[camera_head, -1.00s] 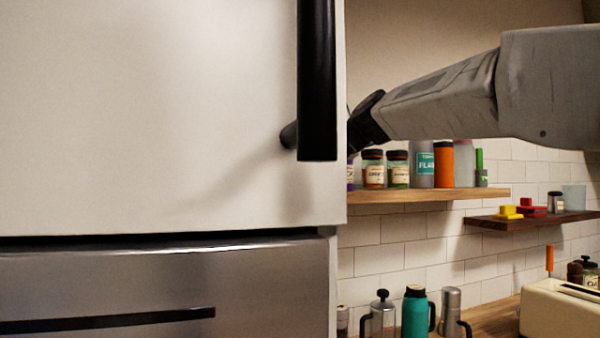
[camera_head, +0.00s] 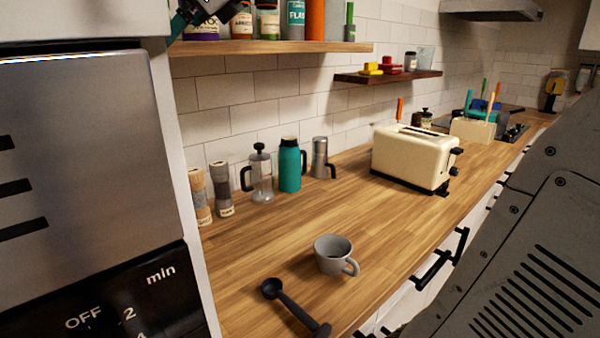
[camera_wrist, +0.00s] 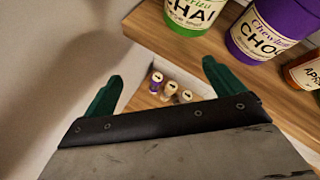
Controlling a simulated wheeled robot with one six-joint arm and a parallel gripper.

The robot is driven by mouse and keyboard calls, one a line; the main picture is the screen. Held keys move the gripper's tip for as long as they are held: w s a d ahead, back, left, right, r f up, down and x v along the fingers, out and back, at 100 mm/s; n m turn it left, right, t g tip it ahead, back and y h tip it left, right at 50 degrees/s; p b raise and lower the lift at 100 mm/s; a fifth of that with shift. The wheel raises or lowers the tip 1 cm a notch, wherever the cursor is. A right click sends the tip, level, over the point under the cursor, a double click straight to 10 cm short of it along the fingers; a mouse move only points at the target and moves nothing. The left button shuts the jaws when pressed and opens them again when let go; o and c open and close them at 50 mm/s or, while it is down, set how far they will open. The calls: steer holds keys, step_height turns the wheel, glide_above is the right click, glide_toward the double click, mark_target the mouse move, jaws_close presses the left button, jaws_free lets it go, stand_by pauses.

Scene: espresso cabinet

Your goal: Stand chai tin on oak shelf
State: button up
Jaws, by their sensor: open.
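The chai tin (camera_wrist: 196,14), green with a cream label reading CHAI, stands near the end of the oak shelf (camera_wrist: 170,42) in the wrist view; its top is cut off by the picture edge. In the head view the oak shelf (camera_head: 275,47) is at the upper left, and I cannot make out the chai tin there. My gripper (camera_wrist: 162,84) is open, with its green fingertips apart and nothing between them. The tin is beyond the fingertips, apart from them. One green fingertip of my gripper (camera_head: 180,24) shows at the shelf's left end in the head view.
A purple tin (camera_wrist: 270,28) stands close beside the chai tin, with more jars further right. A pale wall or cabinet side (camera_wrist: 60,60) is close on the left. Below, the counter (camera_head: 270,235) holds a mug (camera_head: 333,254), flasks and a toaster (camera_head: 412,157).

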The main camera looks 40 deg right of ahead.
steer(key=s+f+n+g+h, duration=0.4)
steer(key=s+f+n+g, duration=0.5)
steer(key=s+f+n, duration=1.7)
steer(key=s+f, duration=0.3)
steer(key=f, duration=0.4)
steer(key=shift+s+d+h, duration=0.35)
steer(key=shift+h, duration=0.05)
